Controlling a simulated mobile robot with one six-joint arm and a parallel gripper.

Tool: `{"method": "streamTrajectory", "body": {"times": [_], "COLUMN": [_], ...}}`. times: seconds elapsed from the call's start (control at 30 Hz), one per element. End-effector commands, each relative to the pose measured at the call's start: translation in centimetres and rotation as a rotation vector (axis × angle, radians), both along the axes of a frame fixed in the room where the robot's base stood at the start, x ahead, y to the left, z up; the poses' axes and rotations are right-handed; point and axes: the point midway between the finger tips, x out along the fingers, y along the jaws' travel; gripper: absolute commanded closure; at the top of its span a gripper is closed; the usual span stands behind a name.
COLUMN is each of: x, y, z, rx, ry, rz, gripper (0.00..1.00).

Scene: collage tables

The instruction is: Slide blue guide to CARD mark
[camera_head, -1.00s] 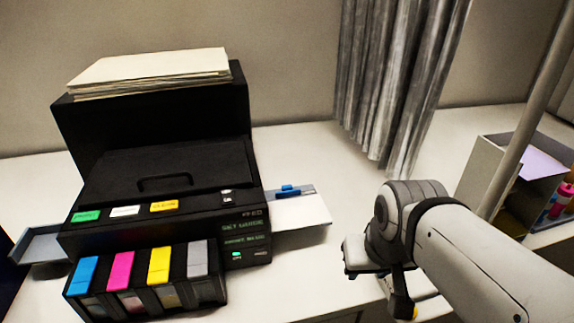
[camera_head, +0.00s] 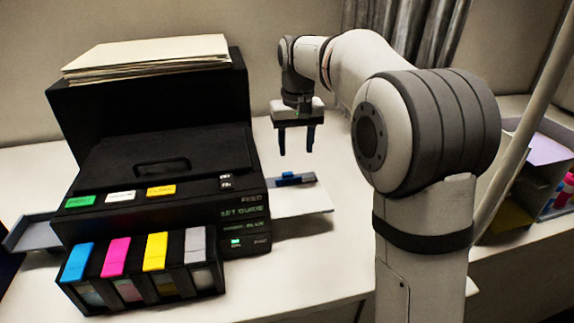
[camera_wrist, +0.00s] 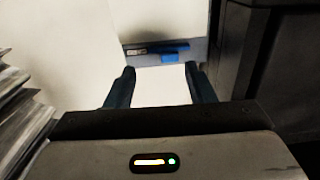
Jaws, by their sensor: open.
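The blue guide (camera_head: 289,180) sits on a narrow rail across the white side tray (camera_head: 305,204) at the printer's right. In the wrist view the guide (camera_wrist: 175,57) shows as a bright blue block on a blue-grey rail (camera_wrist: 196,47), with a small dark and light piece to its left. No CARD lettering is readable. My gripper (camera_head: 296,150) points down with two dark fingers apart, above the guide and clear of it. In the wrist view the open fingers (camera_wrist: 160,70) frame the white tray, with the guide just beyond their tips.
The black printer (camera_head: 255,168) stands close to the left of my gripper, with coloured ink tanks (camera_head: 130,257) in front. Paper (camera_head: 150,55) is stacked on top. Grey curtains (camera_head: 425,32) hang behind my arm. An open box (camera_head: 540,165) stands at far right.

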Motion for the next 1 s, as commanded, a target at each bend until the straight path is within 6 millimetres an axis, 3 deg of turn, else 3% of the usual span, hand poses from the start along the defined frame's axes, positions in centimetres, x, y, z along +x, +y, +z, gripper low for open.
{"method": "streamTrajectory", "body": {"times": [0.1,0.23,0.37,0.7,1.0], "x": [2.0,2.8,2.9,2.9,2.9], "y": [1.3,1.9,2.0,1.9,1.9], "z": [-0.9,-1.4,-2.6,-7.7,-9.1], "rx": [-0.004,-0.006,-0.007,-0.007,-0.006], "ry": [0.021,0.03,0.034,0.033,0.03], "rz": [0.013,0.02,0.02,0.019,0.018], "gripper": [0.51,0.51,0.51,0.51,0.51]}}
